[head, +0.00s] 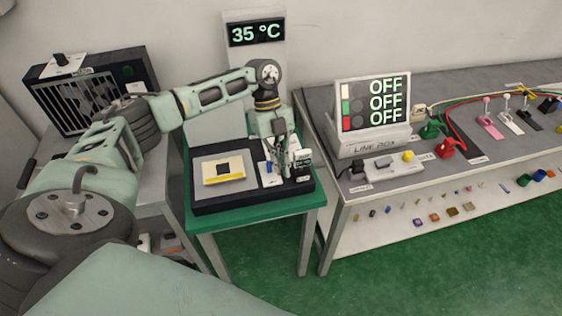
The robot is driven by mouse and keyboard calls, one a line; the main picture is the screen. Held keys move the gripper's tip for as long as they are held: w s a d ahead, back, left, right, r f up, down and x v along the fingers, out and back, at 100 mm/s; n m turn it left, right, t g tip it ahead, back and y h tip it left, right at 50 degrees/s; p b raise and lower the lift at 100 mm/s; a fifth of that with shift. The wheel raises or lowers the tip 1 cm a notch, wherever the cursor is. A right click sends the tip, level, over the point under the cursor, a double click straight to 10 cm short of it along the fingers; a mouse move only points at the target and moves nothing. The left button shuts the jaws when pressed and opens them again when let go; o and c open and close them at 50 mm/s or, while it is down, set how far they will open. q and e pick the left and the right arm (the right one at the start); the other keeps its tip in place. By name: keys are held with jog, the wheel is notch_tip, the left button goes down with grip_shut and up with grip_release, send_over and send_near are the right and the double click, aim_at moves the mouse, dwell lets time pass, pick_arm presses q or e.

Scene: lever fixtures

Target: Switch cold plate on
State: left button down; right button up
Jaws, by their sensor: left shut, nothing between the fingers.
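The cold plate (202,205) is a dark, low unit with a grey top on a green table, and a tan block with a dark square (223,174) lies on it. A display behind it (256,32) reads 35 °C. My left gripper (281,173) points down at the right part of the unit, over a small control panel (267,181). Its fingers are shut and hold nothing. They hide much of the panel, and I cannot tell whether they touch a lever or which way one stands. My right gripper is not in view.
A small black and white labelled piece (304,159) stands just right of the gripper. A line box (374,118) showing several OFF lines stands on the grey bench to the right, with cables and coloured clips. A black grilled unit (90,95) stands at the left.

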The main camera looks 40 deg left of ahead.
pick_arm(q)
jog(key=w+a+r+b, duration=0.2)
jog(key=w+a+r, duration=0.2)
jog(key=a+r, duration=0.2)
jog(key=shift+b, duration=0.4)
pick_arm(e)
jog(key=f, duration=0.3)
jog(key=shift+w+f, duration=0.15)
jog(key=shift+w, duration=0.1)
pick_arm(q)
jog(key=shift+a+f, duration=0.1)
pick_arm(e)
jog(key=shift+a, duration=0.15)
